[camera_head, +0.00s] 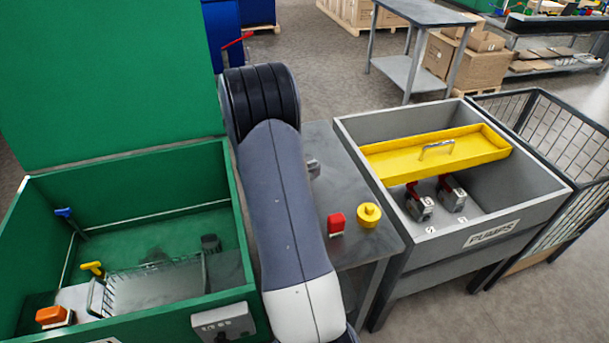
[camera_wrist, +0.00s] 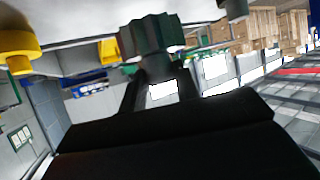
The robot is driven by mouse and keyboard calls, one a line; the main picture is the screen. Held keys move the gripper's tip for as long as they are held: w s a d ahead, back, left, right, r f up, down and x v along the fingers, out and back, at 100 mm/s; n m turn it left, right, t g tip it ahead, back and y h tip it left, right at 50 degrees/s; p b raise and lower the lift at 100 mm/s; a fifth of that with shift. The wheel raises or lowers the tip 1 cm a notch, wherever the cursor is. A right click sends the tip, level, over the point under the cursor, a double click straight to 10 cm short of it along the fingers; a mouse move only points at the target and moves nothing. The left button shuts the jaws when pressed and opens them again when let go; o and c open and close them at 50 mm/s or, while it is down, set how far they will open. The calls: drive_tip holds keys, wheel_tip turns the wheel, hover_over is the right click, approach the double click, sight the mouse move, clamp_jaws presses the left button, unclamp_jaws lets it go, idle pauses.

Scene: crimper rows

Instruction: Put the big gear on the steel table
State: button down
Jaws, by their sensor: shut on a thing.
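A dark green toothed gear (camera_wrist: 150,37) sits at the tips of my gripper (camera_wrist: 155,68) in the wrist view. My gripper is shut on it. Its teeth show on the left and right sides. In the head view my arm covers the gripper and the gear. A grey steel table (camera_head: 325,142) stands between the green bin and the grey pump bin. On it are a red block (camera_head: 336,224), a yellow round part (camera_head: 368,215) and a small grey part (camera_head: 313,168). My arm hides the table's left side.
The open green bin (camera_head: 235,215) at left holds a wire basket and several small parts. The grey bin marked PUMPS (camera_head: 520,208) holds a yellow tray (camera_head: 470,148) and two red-and-grey pumps. Another grey table (camera_head: 425,13) stands at the back. The table's middle shows bare space.

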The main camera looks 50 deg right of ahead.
drive_tip(key=shift+f+p, duration=0.55)
drive_tip(key=shift+f, duration=2.3)
drive_tip(key=shift+f+b, duration=0.2)
drive_tip(key=shift+b, duration=0.25)
drive_tip(key=c, duration=1.1)
unclamp_jaws()
drive_tip(key=shift+o, duration=0.2)
drive_tip(key=shift+r+p, duration=0.15)
drive_tip(key=shift+p, duration=0.15)
drive_tip(key=shift+r+p, duration=0.2)
drive_tip(key=shift+p, duration=0.1)
drive_tip(key=b+v, duration=0.4)
drive_tip(key=v, duration=0.8)
drive_tip(key=shift+f, duration=0.15)
